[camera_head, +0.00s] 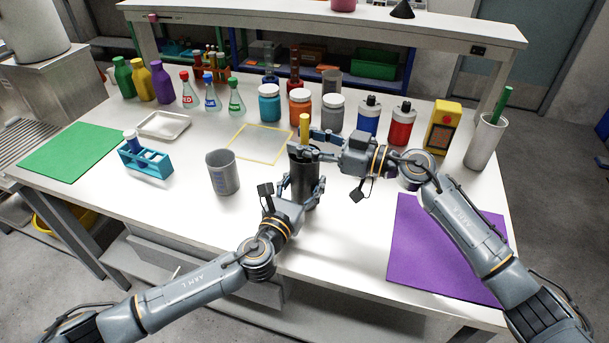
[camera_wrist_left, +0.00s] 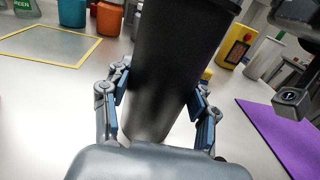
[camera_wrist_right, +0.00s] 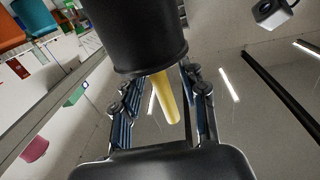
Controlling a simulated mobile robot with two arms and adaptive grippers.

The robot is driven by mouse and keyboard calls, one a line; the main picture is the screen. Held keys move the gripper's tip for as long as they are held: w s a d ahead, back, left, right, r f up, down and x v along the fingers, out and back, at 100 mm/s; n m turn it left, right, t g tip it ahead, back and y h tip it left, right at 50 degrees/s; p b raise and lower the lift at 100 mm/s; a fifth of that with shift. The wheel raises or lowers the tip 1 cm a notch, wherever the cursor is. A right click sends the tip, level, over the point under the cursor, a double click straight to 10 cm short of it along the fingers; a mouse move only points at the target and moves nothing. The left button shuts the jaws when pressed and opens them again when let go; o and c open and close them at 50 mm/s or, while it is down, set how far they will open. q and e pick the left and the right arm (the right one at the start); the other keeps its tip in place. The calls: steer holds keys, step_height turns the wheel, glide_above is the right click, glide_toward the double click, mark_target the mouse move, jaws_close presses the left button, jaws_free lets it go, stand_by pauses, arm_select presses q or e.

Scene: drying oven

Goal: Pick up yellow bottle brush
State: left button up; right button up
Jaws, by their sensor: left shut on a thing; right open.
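The yellow bottle brush (camera_head: 304,127) stands handle up in a dark cup (camera_head: 302,172) near the middle of the table. Only its yellow handle shows; the rest is hidden inside the cup. My left gripper (camera_head: 306,190) is shut on the dark cup, which fills the middle of the left wrist view (camera_wrist_left: 175,60). My right gripper (camera_head: 312,145) is open at the cup's top, by the handle. In the right wrist view the yellow handle (camera_wrist_right: 163,100) lies between the spread fingers, with the cup rim (camera_wrist_right: 150,62) close by. I cannot tell whether a finger touches the handle.
A grey mug (camera_head: 222,175) and a blue rack (camera_head: 146,162) stand to the left. Jars, red and blue bottles (camera_head: 401,127) and a yellow device (camera_head: 442,128) stand behind and right. A purple mat (camera_head: 430,255) and a yellow-outlined square (camera_head: 262,143) are clear.

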steer(key=shift+w+a, duration=0.1)
steer(key=shift+a, duration=0.05)
jaws_close()
steer(key=shift+r, duration=0.15)
step_height(320, 180, up, 18)
stand_by(0.4)
arm_select(q)
steer(key=o, duration=1.2)
